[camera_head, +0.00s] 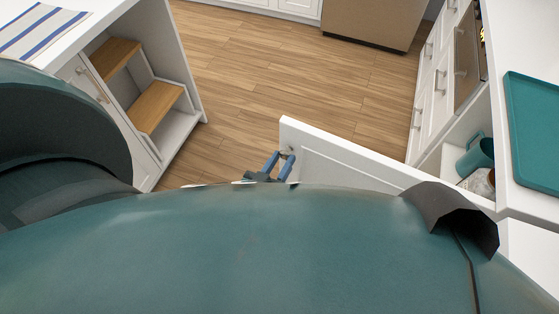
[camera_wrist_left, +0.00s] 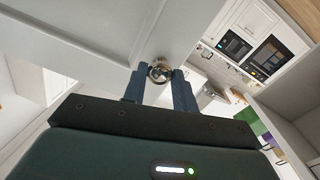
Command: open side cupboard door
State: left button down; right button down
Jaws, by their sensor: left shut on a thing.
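The white side cupboard door (camera_head: 335,165) stands swung out into the room, its free edge toward the middle of the head view. My left gripper (camera_head: 280,165) is at that free edge, shut on the door's small round knob (camera_head: 287,152). In the left wrist view the shiny metal knob (camera_wrist_left: 160,71) sits between the two blue-grey fingers of the gripper (camera_wrist_left: 160,82), against the white door panel (camera_wrist_left: 100,30). My own large teal arm covers the lower part of the head view. My right gripper is not in view.
The cupboard interior at right holds a teal mug (camera_head: 476,156) and a partly hidden patterned item (camera_head: 480,182). A teal tray (camera_head: 535,130) lies on the counter above. A white island with wooden shelves (camera_head: 155,105) stands at left. The wooden floor (camera_head: 275,80) between is clear.

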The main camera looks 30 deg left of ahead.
pick_arm(q)
jog(key=c, duration=1.1)
grip_release()
jog(key=shift+s, duration=0.15)
